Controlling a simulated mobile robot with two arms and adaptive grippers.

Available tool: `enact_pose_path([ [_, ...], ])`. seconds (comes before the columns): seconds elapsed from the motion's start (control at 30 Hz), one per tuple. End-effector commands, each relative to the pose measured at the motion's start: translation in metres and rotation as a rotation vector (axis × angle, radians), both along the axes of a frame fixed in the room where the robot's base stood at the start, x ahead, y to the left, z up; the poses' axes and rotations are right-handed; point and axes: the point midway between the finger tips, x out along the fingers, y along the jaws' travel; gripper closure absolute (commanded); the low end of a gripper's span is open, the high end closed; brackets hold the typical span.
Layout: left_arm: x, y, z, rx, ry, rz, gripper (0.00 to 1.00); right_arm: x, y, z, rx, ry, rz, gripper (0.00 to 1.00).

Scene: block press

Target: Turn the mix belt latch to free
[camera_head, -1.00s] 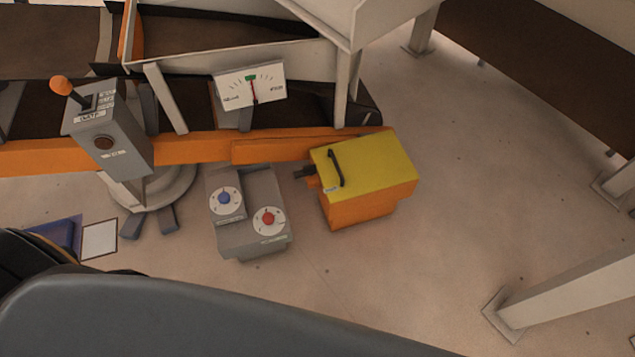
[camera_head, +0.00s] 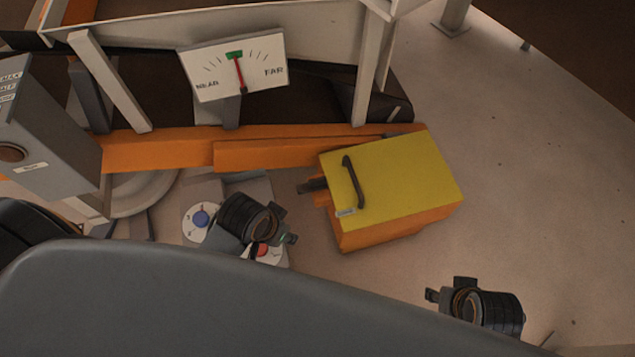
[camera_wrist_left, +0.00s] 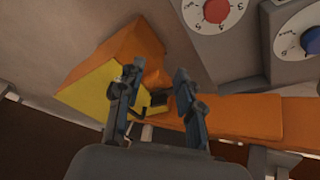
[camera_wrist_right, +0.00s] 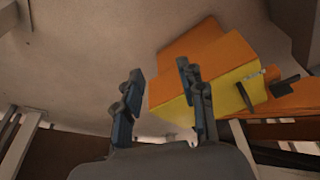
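A yellow-topped orange box (camera_head: 395,185) stands right of the dials, with a curved black handle (camera_head: 352,182) on top and a short dark lever (camera_head: 313,185) on its left side. I cannot tell which part is the mix belt latch; the small label is unreadable. My left gripper (camera_wrist_left: 156,85) is open and empty, and its wrist is over the dial panel in the head view. The box and dark lever (camera_wrist_left: 158,98) show beyond its fingers. My right gripper (camera_wrist_right: 160,80) is open and empty, below and right of the box in the head view.
A grey panel carries a blue dial (camera_head: 201,219) and a red dial (camera_head: 262,252), partly covered by my left wrist. A NEAR–FAR gauge (camera_head: 235,68) stands behind an orange beam (camera_head: 160,150). Floor right of the box is clear.

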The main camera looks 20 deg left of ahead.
Motion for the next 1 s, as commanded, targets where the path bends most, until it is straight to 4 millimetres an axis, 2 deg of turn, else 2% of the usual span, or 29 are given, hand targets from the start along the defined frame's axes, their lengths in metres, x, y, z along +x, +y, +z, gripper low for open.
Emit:
enact_pose_path([
  [0.03,0.015,-0.011,0.001,-0.013,-0.013,-0.053,0.64,-0.001,0.0,0.001,0.0,-0.007,0.0,0.6],
  [0.2,0.045,-0.044,0.009,-0.039,-0.002,-0.216,0.64,-0.003,-0.001,0.012,0.0,-0.011,-0.001,0.6],
  [0.43,0.099,-0.072,0.015,-0.006,0.044,-0.464,0.64,-0.004,-0.001,0.014,0.0,-0.011,-0.001,0.6],
  [0.57,0.136,-0.067,0.024,0.061,0.098,-0.591,0.64,-0.004,-0.001,0.014,0.0,-0.011,-0.001,0.6],
  [0.73,0.177,-0.042,0.041,0.146,0.17,-0.673,0.64,-0.003,-0.001,0.014,0.0,-0.012,-0.001,0.6],
  [0.9,0.199,-0.022,0.056,0.194,0.213,-0.695,0.64,-0.003,-0.001,0.014,0.0,-0.012,-0.001,0.6],
  [1.0,0.204,-0.017,0.058,0.203,0.224,-0.699,0.64,-0.004,-0.001,0.015,0.001,-0.013,-0.001,0.6],
])
